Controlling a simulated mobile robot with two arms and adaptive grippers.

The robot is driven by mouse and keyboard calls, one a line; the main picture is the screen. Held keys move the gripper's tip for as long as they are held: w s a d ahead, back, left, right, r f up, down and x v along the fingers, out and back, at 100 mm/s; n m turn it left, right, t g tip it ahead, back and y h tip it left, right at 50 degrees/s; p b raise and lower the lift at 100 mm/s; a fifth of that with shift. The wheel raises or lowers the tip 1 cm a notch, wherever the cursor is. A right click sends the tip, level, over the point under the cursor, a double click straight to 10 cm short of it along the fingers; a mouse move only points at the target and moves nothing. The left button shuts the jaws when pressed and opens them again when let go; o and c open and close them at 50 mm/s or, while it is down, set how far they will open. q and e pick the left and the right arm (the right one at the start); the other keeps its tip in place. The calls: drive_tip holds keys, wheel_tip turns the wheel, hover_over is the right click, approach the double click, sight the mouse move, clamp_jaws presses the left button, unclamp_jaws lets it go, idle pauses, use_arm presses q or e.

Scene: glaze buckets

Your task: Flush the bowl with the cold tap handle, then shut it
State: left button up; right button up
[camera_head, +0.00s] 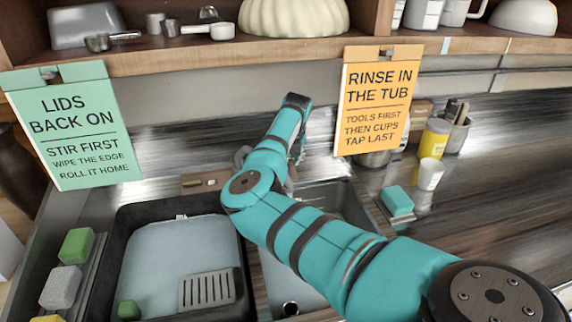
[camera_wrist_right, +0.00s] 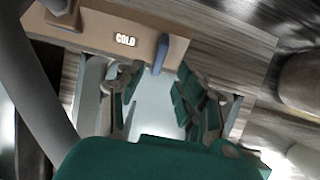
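The blue cold tap handle (camera_wrist_right: 161,54) sticks out from the front of a tan tap block (camera_wrist_right: 95,28) marked COLD in the right wrist view. My right gripper (camera_wrist_right: 150,82) is open there, its teal fingers apart with the handle just beyond the fingertips, roughly between them. I cannot tell whether any finger touches it. In the head view my right arm reaches over the sink and hides most of the gripper and the handle; part of the tap block (camera_head: 205,180) shows. The right sink bowl (camera_head: 345,200) is partly behind my arm. I see no running water.
A dark tub (camera_head: 125,235) with pale liquid and a slotted grey piece (camera_head: 207,290) fills the left side. Sponges (camera_head: 76,246) lie beside it. A teal sponge (camera_head: 397,200), a white cup (camera_head: 430,174) and a yellow container (camera_head: 434,138) stand right. Two signs hang from the shelf (camera_head: 260,55).

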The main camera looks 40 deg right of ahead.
drive_tip(key=x, duration=0.6)
drive_tip(key=shift+w+f+p, duration=0.15)
drive_tip(key=shift+f+p, duration=0.15)
drive_tip(key=shift+p, duration=0.05)
drive_tip(key=shift+c, duration=0.2)
clamp_jaws()
